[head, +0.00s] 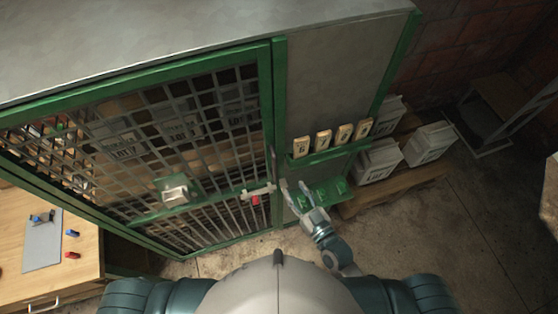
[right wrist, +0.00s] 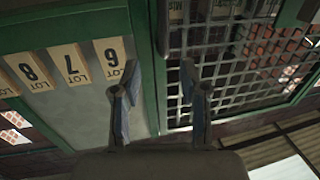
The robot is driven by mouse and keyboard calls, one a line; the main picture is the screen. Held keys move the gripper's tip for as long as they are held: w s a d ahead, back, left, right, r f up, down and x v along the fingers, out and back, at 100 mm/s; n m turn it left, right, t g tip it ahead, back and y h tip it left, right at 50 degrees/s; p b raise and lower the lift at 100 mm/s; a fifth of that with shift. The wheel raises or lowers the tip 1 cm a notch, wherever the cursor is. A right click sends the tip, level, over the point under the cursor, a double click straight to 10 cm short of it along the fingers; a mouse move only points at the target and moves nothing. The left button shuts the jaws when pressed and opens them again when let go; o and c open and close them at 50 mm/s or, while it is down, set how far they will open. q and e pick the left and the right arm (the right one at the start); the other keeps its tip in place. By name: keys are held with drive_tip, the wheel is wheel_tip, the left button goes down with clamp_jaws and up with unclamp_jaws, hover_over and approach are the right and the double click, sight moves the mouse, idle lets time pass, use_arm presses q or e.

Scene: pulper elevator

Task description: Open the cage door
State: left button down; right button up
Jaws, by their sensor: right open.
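The cage door (head: 150,140) is a green frame with grey metal mesh, and it looks shut against the green post (head: 279,120). A pale handle plate (head: 176,190) sits on its green crossbar. A pale latch bar (head: 259,190) lies at the door's right edge, with a small red thing (head: 256,200) just below it. My right gripper (head: 294,184) is open and empty, just right of the latch bar and apart from it. In the right wrist view its open fingers (right wrist: 158,70) point toward the green post and the mesh (right wrist: 240,60). My left gripper is out of view.
A wooden bench (head: 75,260) stands at lower left. Bare floor lies at lower right.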

sight(276, 166)
drive_tip(key=x, duration=0.7)
drive_tip(key=a+p+x, duration=0.1)
drive_tip(key=x, duration=0.3)
drive_tip(key=shift+s+a, duration=0.1)
drive_tip(key=shift+s, duration=0.1)
drive_tip(key=shift+w+f, duration=0.1)
drive_tip(key=shift+w, duration=0.3)
drive_tip(key=shift+d, duration=0.4)
drive_tip(key=c, duration=0.8)
drive_tip(key=shift+a, duration=0.3)
clamp_jaws()
